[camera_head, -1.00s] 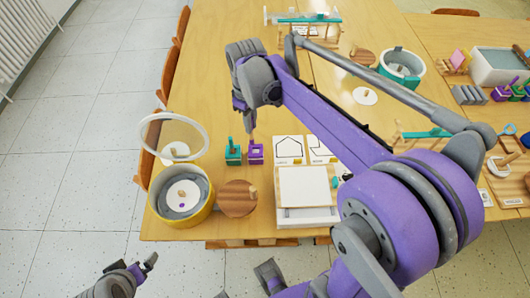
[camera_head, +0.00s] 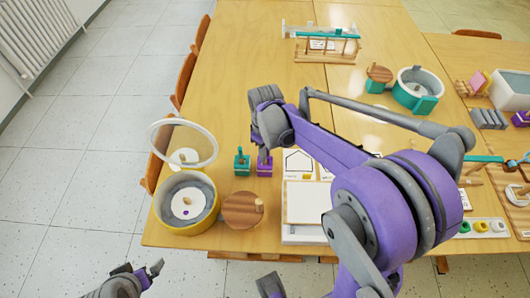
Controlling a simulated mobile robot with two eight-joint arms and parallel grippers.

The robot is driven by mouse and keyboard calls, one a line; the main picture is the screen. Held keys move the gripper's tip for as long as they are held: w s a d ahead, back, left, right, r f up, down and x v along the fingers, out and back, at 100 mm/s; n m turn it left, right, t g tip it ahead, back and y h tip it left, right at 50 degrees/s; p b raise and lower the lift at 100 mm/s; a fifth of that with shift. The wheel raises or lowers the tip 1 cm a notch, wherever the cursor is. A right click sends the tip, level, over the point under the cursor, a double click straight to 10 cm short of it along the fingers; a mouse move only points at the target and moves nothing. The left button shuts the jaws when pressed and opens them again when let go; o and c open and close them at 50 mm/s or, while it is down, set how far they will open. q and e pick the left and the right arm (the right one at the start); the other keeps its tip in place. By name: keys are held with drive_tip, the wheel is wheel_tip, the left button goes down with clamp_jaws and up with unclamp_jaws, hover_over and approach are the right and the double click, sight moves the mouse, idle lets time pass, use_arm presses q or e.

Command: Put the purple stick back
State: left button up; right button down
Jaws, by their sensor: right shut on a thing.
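A small purple block-shaped holder (camera_head: 264,171) stands on the table beside a matching teal one (camera_head: 241,165), whose teal stick stands upright in it. My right gripper (camera_head: 263,150) is directly above the purple holder, pointing down, its tips close to the holder's top. It is shut on the purple stick, which is mostly hidden by the gripper; I cannot tell how deep it sits in the holder. My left gripper (camera_head: 150,272) is open and empty, low at the left in front of the table.
A yellow-rimmed round tub (camera_head: 160,205) with a raised clear lid stands left of a round wooden board (camera_head: 243,211). White drawing cards (camera_head: 299,163) and a white pad (camera_head: 307,202) lie right of the holders, partly behind my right arm. The table's middle left is clear.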

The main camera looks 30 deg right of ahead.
drive_tip(key=shift+f, duration=0.2)
drive_tip(key=c, duration=0.9)
unclamp_jaws()
drive_tip(key=shift+r, duration=0.15)
wheel_tip(320, 180, up, 12)
drive_tip(key=shift+f+p, duration=0.1)
drive_tip(key=shift+p, duration=0.45)
drive_tip(key=shift+r, duration=0.2)
drive_tip(key=shift+s, duration=0.1)
